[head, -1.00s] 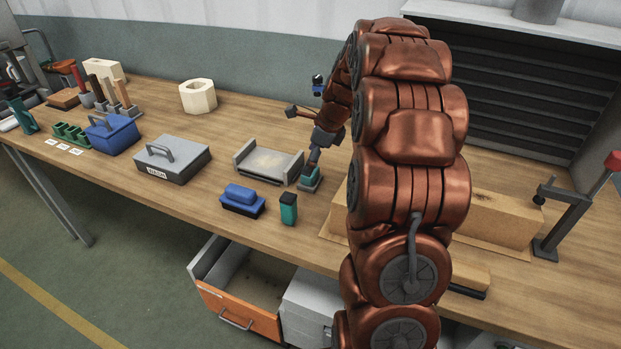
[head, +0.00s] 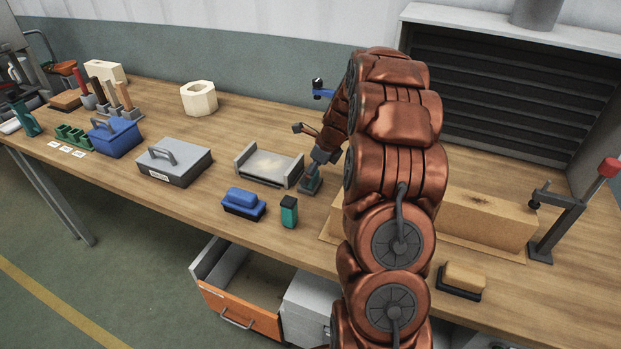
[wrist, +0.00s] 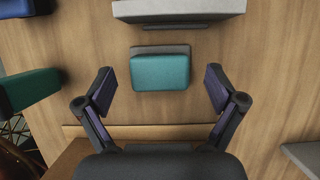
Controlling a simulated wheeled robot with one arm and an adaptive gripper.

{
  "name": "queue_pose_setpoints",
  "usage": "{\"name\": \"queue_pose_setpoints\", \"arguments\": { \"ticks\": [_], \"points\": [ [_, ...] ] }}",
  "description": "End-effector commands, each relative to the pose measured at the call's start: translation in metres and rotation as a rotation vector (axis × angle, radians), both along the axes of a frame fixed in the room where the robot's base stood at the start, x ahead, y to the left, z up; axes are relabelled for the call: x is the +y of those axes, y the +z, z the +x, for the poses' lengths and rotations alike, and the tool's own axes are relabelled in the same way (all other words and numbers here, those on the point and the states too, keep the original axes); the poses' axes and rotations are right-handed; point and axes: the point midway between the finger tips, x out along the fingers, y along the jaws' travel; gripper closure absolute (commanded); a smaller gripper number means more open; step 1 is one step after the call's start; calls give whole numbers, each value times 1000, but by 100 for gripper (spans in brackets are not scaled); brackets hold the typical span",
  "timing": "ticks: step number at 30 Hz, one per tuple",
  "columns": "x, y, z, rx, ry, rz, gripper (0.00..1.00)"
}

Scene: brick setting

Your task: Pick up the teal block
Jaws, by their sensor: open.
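The teal block (wrist: 160,72) lies on a dark grey base on the wooden bench, centred in the wrist view. My gripper (wrist: 159,84) is open and empty, one finger to the left and one to the right of the block, with gaps on both sides. I cannot tell its height above the bench.
A green-teal block with a dark face (head: 289,211) and a blue block (head: 243,202) stand left of my gripper. The grey tray (head: 268,167) is close behind. A long wooden box (head: 487,222) lies to the right. An open drawer (head: 240,309) is below the bench's front.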

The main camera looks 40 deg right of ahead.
Motion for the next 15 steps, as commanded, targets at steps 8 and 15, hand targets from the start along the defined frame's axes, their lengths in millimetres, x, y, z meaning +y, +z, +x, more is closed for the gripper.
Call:
{"name": "queue_pose_setpoints", "arguments": {
  "ticks": [8, 15],
  "points": [
    [3, -14, 4, 2, 1, -1, 6],
    [3, -13, 4, 2, 1, -1, 23]
  ]
}}
